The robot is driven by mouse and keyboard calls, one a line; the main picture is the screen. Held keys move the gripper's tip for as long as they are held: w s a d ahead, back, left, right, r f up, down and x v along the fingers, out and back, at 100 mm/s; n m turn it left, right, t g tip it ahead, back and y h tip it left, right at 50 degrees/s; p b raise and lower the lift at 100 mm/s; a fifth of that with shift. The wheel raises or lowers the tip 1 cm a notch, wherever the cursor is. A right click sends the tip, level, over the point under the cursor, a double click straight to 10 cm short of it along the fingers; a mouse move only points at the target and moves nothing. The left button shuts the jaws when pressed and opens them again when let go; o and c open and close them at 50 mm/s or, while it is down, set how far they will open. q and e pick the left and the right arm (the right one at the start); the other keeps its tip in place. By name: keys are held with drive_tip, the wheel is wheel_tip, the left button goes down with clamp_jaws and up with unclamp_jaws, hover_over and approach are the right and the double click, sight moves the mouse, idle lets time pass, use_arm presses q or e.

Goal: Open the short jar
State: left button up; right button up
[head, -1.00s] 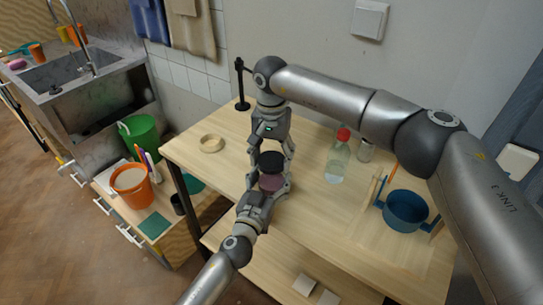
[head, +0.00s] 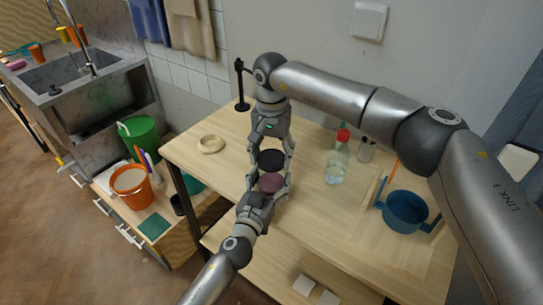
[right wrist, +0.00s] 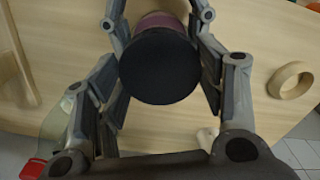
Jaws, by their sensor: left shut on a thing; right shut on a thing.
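The short jar has a purple body (head: 271,182) and a black lid (head: 271,160). It is upright at the table's left part. My left gripper (head: 269,185) comes from the near side and is shut on the purple body. My right gripper (head: 271,161) reaches from the far side and is shut on the black lid. In the right wrist view the lid (right wrist: 160,68) is a wide dark disc between the fingers, with part of the purple body (right wrist: 160,20) behind it. The lid sits over the body; I cannot tell whether there is a gap.
On the wooden table (head: 320,225), a pale ring (head: 211,144) lies left and a black stand (head: 240,90) is at the back. A clear bottle (head: 337,165) with a red cap and a blue pot (head: 405,210) stand right. The near middle of the table is clear.

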sight(271, 158)
drive_tip(key=shift+r, duration=0.7)
drive_tip(key=shift+r, duration=0.1)
drive_tip(key=shift+r, duration=1.9)
use_arm(q)
drive_tip(key=o, duration=2.1)
drive_tip(key=shift+c, duration=0.2)
drive_tip(key=shift+s, duration=0.1)
